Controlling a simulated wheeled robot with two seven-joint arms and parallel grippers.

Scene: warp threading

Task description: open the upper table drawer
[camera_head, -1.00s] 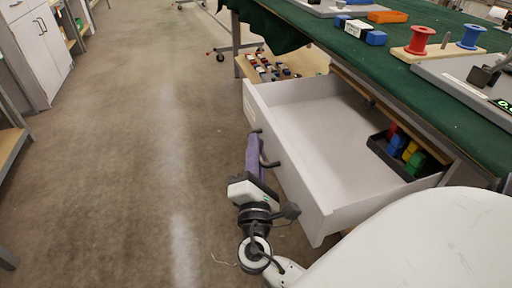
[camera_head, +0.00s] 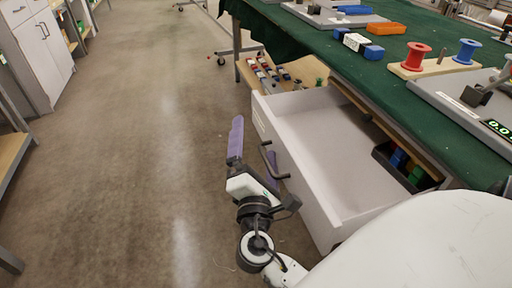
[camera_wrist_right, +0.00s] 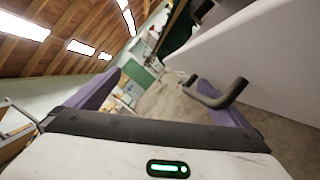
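The upper table drawer (camera_head: 330,150) stands well out from under the green-topped table (camera_head: 390,82). Its light grey front has a dark bar handle (camera_head: 267,160). My right gripper (camera_head: 253,145) is at the drawer front with its purple fingers spread. One finger is on the outer side of the handle, and the other is low near the drawer front, partly hidden by the handle. In the right wrist view the handle (camera_wrist_right: 222,98) is close to the right finger, and the gap between the fingers (camera_wrist_right: 158,82) is empty. I cannot tell if they touch. My left gripper is not in view.
A black tray (camera_head: 384,157) with coloured blocks sits in the back of the drawer, partly under the tabletop. Spools, blocks and devices stand on the table. A lower shelf (camera_head: 245,72) holds small items. The floor (camera_head: 150,170) left of the drawer is clear.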

